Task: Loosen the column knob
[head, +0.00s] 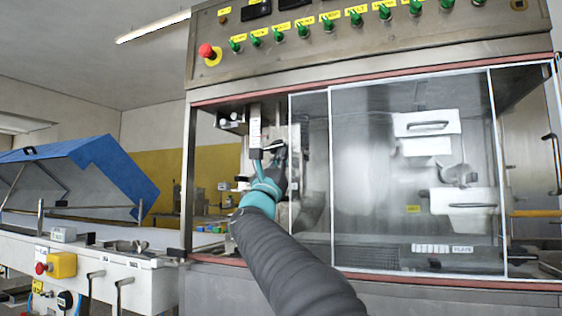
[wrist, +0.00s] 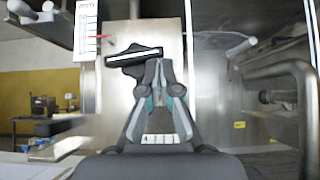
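A black knob or lever piece (wrist: 122,60) with a pale edge sits in front of a bright metal column plate (wrist: 150,25) in the wrist view. I take it for the column knob. My gripper (wrist: 159,68) reaches it from below in the picture. Its fingertips are close together, just right of the black piece and overlapping its right end. I cannot tell whether they grip it. In the head view my gripper (head: 272,158) is at the column inside the machine opening, left of the clear panels. The knob is mostly hidden there.
A white scale with red marks (wrist: 87,30) stands left of the column. A metal rod (wrist: 240,47) and a bent pipe (wrist: 290,75) are on the right. Clear panels (head: 365,180) cover the right side of the opening. A conveyor (head: 110,242) with a blue cover (head: 118,170) lies left.

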